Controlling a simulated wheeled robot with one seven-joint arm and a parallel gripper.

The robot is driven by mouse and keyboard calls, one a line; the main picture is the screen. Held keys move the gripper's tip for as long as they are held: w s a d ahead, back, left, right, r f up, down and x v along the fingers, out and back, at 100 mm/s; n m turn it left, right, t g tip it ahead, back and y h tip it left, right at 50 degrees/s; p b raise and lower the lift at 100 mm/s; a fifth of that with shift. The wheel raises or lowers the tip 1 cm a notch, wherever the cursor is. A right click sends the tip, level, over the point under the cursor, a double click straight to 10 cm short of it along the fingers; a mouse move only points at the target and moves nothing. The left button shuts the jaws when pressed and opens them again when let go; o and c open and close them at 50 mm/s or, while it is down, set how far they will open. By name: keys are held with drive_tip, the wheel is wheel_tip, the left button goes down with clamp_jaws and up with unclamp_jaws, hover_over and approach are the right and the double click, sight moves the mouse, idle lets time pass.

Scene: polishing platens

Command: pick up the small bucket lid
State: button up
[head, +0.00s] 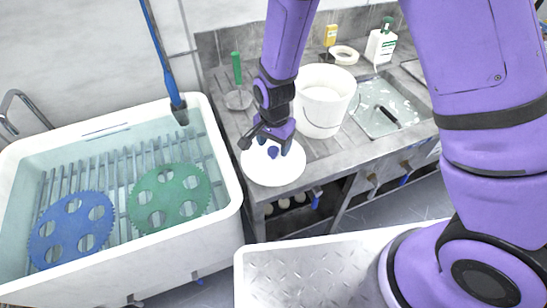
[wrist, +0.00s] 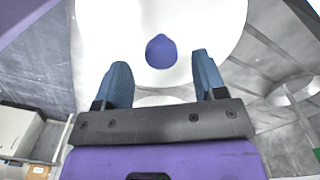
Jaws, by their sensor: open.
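The small bucket lid (head: 275,173) is a white disc with a dark blue-purple knob, lying near the front left edge of the grey worktop. In the wrist view the lid (wrist: 105,30) fills the upper middle, and its knob (wrist: 161,51) shows just beyond the gap between the fingertips. My gripper (head: 272,150) is over the lid, pointing down, with its fingers apart and nothing between them. In the wrist view the two blue fingers of my gripper (wrist: 160,66) stand either side of the knob's line. I cannot tell the exact height of the fingertips above the lid.
A white bucket (head: 322,105) stands behind and right of the lid. A tray of liquid (head: 385,108), a green-handled tool (head: 238,85) and bottles (head: 381,42) are on the worktop (head: 325,150). A white tub (head: 228,190) with blue and green toothed discs is at left.

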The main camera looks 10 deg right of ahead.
sight(273, 149)
drive_tip(key=shift+s+a+f, duration=0.1)
drive_tip(key=shift+a+f, duration=0.1)
drive_tip(key=shift+f, duration=1.7)
drive_tip(key=c, duration=1)
drive_tip(key=shift+c, duration=0.2)
drive_tip(key=shift+r, duration=0.1)
